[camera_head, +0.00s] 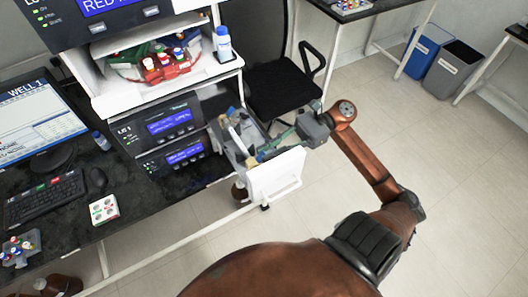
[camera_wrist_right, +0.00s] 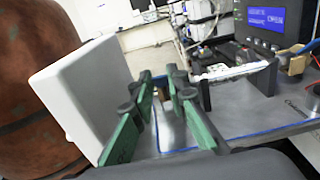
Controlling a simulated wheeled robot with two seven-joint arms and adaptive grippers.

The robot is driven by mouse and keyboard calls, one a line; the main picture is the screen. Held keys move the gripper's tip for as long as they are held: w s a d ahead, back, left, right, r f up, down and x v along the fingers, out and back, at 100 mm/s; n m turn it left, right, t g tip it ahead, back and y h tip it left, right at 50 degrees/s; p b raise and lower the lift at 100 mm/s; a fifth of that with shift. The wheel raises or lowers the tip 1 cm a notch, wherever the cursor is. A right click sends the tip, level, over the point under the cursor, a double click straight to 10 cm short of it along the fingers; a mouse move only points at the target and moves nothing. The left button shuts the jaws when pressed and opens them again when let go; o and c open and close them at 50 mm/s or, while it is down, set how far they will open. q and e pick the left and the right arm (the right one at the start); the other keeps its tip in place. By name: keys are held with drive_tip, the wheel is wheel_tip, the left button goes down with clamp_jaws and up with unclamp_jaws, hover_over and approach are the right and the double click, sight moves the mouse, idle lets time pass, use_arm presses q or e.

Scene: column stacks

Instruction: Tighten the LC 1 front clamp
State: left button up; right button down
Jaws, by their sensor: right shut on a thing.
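The LC 1 unit (camera_head: 125,133) is a dark box with a blue-lit screen, beside an open grey column tray (camera_head: 222,143). A pale column (camera_head: 238,133) lies along the tray; the wrist view shows a pale column (camera_wrist_right: 228,70) between dark holders. My right gripper (camera_head: 266,151) reaches in from the right with green fingers over the tray's front end. In the wrist view, its fingers (camera_wrist_right: 162,82) close around a small brownish part, mostly hidden between the tips. I cannot tell for certain that it is the front clamp. My left gripper is not in view.
A white panel (camera_head: 275,178) stands at the tray's front, close beside my fingers; it also shows in the wrist view (camera_wrist_right: 82,90). A second screen unit (camera_head: 183,155) sits below. A black chair (camera_head: 285,95) stands behind. Open floor (camera_head: 465,170) lies to the right.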

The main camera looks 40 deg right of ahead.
drive_tip(key=shift+f+y, duration=0.15)
drive_tip(key=shift+y, duration=0.15)
drive_tip(key=c, duration=1.9)
unclamp_jaws()
drive_tip(key=shift+d, duration=0.1)
drive_tip(key=v, duration=1.2)
drive_tip(key=shift+w, duration=0.1)
